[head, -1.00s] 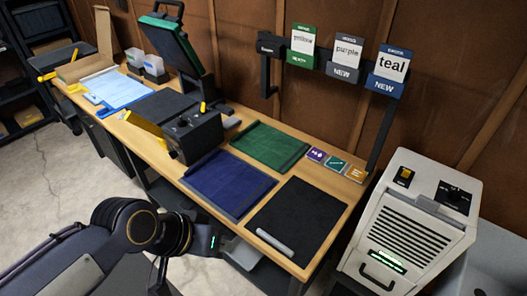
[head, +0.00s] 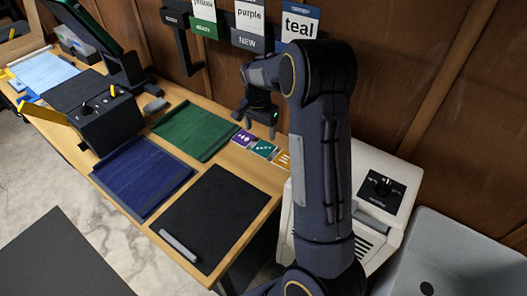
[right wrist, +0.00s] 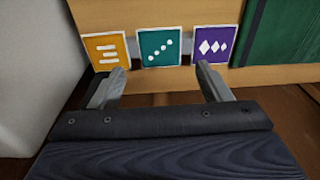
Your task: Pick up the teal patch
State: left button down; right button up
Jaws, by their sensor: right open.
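The teal patch (head: 264,149) lies flat on the wooden table between the purple patch (head: 243,138) and the orange patch (head: 283,160). In the right wrist view the teal patch (right wrist: 160,46) shows a row of white dots and sits in the middle, ahead of the jaws. My right gripper (head: 260,118) is above the table near the patches. In the right wrist view its two fingers (right wrist: 162,84) are apart with nothing between them, and point toward the teal patch. My left gripper is not in view.
A green mat (head: 198,130), a blue mat (head: 143,176) and a black mat (head: 215,217) lie on the table. Labelled cards, one reading teal (head: 299,24), hang on the wall rail behind. A pale machine (head: 375,190) stands right of the table.

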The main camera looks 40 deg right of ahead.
aim_at(264, 148)
jog(key=shift+w+d+f, duration=0.15)
jog(key=shift+w+f, duration=0.1)
jog(key=shift+f, duration=0.25)
jog(key=shift+w+d+f, duration=0.1)
jog(key=shift+w+f, duration=0.1)
jog(key=shift+f, duration=0.25)
jog(key=f, duration=0.2)
jog(key=f+p, duration=0.1)
jog(key=f, duration=0.1)
jog(key=d+f, duration=0.1)
jog(key=f, duration=0.1)
jog(key=shift+s+f+p, duration=0.1)
jog(key=shift+f+p, duration=0.05)
jog(key=shift+p, duration=0.2)
jog(key=shift+d+f, duration=0.1)
jog(key=shift+f, duration=0.2)
jog(key=shift+f, duration=0.1)
jog(key=c, duration=0.7)
